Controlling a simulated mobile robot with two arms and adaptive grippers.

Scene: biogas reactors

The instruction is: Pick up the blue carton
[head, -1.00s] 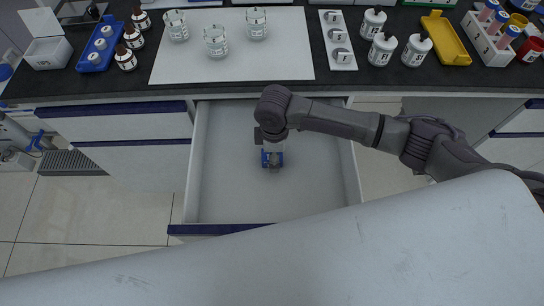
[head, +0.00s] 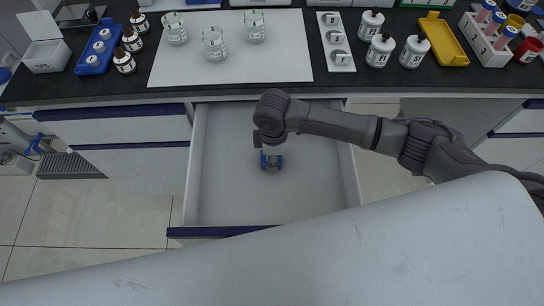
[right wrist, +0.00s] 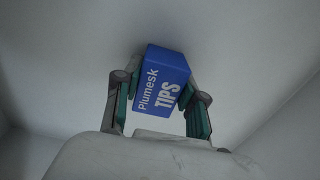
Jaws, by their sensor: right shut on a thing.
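The blue carton (right wrist: 162,82), printed "Plumesk TIPS", is between the two fingers of my right gripper (right wrist: 158,103) in the right wrist view. The gripper is shut on it, with a finger on each side. In the head view, my right arm reaches in from the right over an open white drawer (head: 225,205). The right gripper (head: 271,160) points down into the drawer, and a little blue of the carton shows there. Most of the carton is hidden by the wrist in the head view. Whether it touches the drawer floor is unclear. My left gripper is not in view.
The drawer is otherwise empty, with walls close on the left and right. Above it is the black bench top (head: 120,93) with a white mat (head: 180,75), glass beakers, brown bottles, white bottles, a yellow tray (head: 445,42) and a tube rack (head: 482,45).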

